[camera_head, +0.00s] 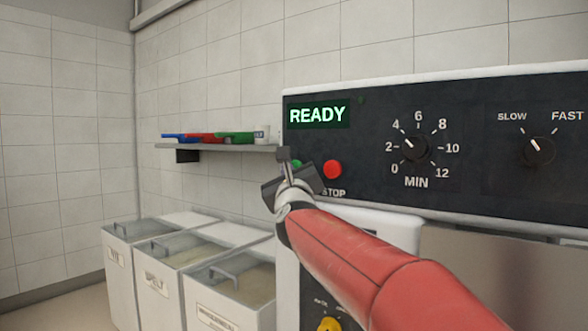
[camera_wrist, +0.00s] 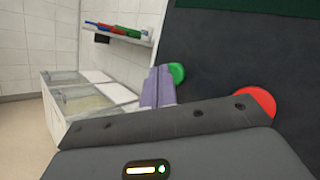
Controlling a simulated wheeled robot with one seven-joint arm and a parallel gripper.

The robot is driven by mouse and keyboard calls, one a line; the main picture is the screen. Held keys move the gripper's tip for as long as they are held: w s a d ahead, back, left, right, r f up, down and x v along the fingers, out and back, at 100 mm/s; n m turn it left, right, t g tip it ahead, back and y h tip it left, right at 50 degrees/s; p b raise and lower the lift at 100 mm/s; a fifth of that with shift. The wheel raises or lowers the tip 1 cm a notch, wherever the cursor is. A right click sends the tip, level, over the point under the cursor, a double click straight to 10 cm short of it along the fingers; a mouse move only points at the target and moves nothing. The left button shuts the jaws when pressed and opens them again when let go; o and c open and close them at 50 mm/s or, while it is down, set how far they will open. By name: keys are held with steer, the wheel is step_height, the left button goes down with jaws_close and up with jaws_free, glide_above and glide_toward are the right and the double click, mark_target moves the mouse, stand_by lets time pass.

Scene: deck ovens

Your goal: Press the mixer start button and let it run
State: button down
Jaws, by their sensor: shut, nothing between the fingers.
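The mixer's black control panel (camera_head: 465,190) fills the right of the head view. Its display (camera_head: 318,115) reads READY in green. In the wrist view the green button (camera_wrist: 177,72) is just right of my shut fingertips (camera_wrist: 158,84), and the red button (camera_wrist: 256,101) is farther right, partly covered by the gripper body. My gripper is shut and empty. Whether the fingertips touch the green button, I cannot tell.
A timer dial (camera_head: 415,148) marked MIN and a SLOW/FAST knob (camera_head: 540,151) are on the panel. A yellow knob (camera_head: 328,325) is below. White lidded bins (camera_head: 165,285) stand at left beneath a shelf (camera_head: 215,149) with coloured items. Floor shows at lower left.

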steer(key=shift+w+d+b, duration=0.3)
steer(key=shift+w+b, duration=0.05)
stand_by(0.5)
stand_by(0.3)
steer(key=shift+s+a, duration=0.55)
steer(key=shift+s, duration=0.15)
steer(key=s+a, duration=0.1)
steer(key=s, duration=0.1)
steer(key=s+a, duration=0.2)
steer(key=shift+p, duration=0.35)
stand_by(0.4)
